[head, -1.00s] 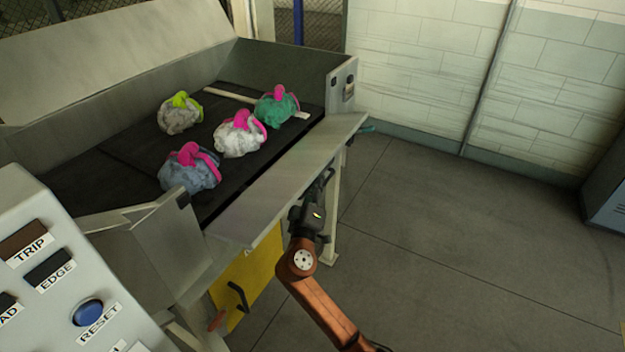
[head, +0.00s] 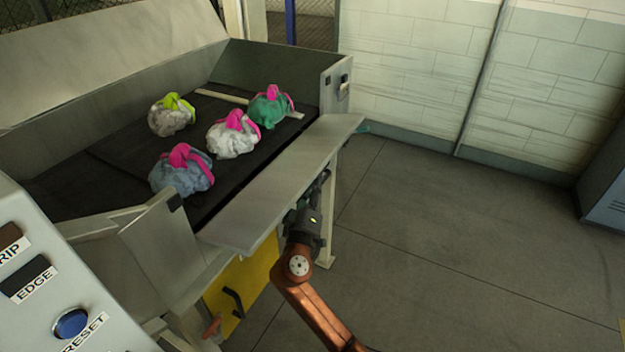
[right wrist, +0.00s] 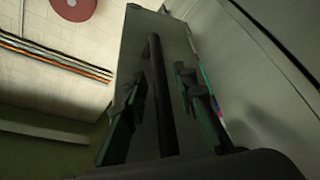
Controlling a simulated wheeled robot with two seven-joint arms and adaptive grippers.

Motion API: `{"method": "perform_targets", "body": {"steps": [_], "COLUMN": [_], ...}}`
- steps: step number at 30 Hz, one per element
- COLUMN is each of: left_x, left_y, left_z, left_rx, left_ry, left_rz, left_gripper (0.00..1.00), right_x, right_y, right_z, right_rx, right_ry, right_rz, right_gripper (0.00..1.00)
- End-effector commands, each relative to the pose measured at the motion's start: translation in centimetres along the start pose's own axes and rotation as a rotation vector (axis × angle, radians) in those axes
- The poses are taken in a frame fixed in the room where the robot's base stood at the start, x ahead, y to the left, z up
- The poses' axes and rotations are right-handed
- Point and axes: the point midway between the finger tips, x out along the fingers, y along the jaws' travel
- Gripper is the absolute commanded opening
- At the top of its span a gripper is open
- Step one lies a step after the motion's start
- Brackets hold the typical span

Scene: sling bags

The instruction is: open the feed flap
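The feed flap (head: 285,188) is a long grey panel along the front edge of the dark belt. It juts outward, roughly level, toward the open floor. My right gripper (head: 322,182) is at the flap's outer edge, partly hidden beneath it in the head view. In the right wrist view, a dark bar handle (right wrist: 160,95) runs along the face of a grey panel. The green-padded fingers of the right gripper (right wrist: 163,112) are spread on either side of the bar, with gaps visible. My left gripper is not in view.
Several bundled sling bags lie on the belt (head: 125,140). A grey control box (head: 45,270) with a blue RESET button stands at the lower left. A yellow panel (head: 245,285) with a black handle is below the flap. The floor (head: 450,250) to the right is clear.

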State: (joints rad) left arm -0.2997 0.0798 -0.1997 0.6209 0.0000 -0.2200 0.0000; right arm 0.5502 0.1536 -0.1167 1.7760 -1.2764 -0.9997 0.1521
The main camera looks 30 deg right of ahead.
Motion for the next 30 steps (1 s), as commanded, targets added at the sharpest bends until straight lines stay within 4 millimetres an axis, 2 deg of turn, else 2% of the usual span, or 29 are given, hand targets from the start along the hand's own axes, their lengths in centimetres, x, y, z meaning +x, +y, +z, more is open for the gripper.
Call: {"method": "perform_targets", "body": {"steps": [11, 14, 24, 30], "left_x": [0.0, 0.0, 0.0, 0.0], "left_y": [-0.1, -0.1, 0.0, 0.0], "left_z": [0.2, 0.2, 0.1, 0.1], "left_rx": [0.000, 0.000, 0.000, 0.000], "left_ry": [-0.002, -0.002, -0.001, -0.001], "left_rz": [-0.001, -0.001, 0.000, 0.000], "left_gripper": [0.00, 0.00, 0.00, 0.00], "right_x": [-0.6, -1.8, -8.8, -11.3], "right_y": [-0.1, -0.2, -0.1, -0.1], "right_z": [0.1, 0.1, 0.1, 0.1], "right_rx": [-0.001, -0.001, 0.001, -0.001], "right_ry": [-0.001, -0.003, -0.003, -0.001], "right_rz": [-0.001, -0.003, -0.003, -0.002], "right_gripper": [0.29, 0.29, 0.29, 0.29]}}
